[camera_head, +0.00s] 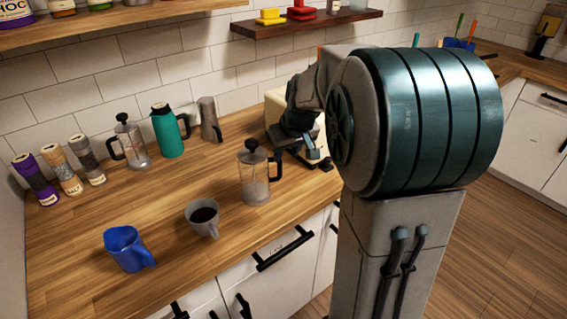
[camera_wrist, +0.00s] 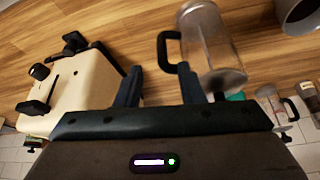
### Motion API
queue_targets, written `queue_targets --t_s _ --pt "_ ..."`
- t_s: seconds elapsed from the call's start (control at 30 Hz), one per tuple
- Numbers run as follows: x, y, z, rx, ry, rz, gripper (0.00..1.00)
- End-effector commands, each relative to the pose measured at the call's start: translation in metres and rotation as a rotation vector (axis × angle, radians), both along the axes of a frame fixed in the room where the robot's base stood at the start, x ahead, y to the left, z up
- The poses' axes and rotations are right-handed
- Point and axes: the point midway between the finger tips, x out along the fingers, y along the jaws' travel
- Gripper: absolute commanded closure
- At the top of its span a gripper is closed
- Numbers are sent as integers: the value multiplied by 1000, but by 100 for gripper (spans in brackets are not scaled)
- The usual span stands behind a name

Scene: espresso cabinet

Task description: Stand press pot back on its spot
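A glass press pot (camera_head: 256,190) with a black lid and black handle stands upright near the counter's front edge. It also shows in the wrist view (camera_wrist: 212,55), its handle toward my fingers. A second press pot (camera_head: 133,148) stands at the back by the wall and partly shows in the wrist view (camera_wrist: 272,104). My gripper (camera_head: 301,148) is just right of the front pot's handle. In the wrist view my gripper (camera_wrist: 159,70) is open, with the handle near the gap between the fingertips; I cannot tell whether they touch it.
A blue mug (camera_head: 126,250) and a grey mug of dark coffee (camera_head: 203,217) stand left of the front pot. A teal jug (camera_head: 168,135), grey pitcher (camera_head: 209,119) and several spice jars (camera_head: 68,172) line the back. A cream machine (camera_wrist: 65,92) is beside my gripper.

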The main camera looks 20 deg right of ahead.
Motion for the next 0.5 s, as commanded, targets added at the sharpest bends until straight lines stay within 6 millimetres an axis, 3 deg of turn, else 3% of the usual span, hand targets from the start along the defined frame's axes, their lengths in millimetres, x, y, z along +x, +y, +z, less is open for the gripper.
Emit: queue_targets --t_s 0.23,0.37,0.5 --pt "-16 -2 38 -1 -2 1 65" --pt "-22 -1 47 0 1 0 65" --pt "-49 14 48 7 18 -9 65"
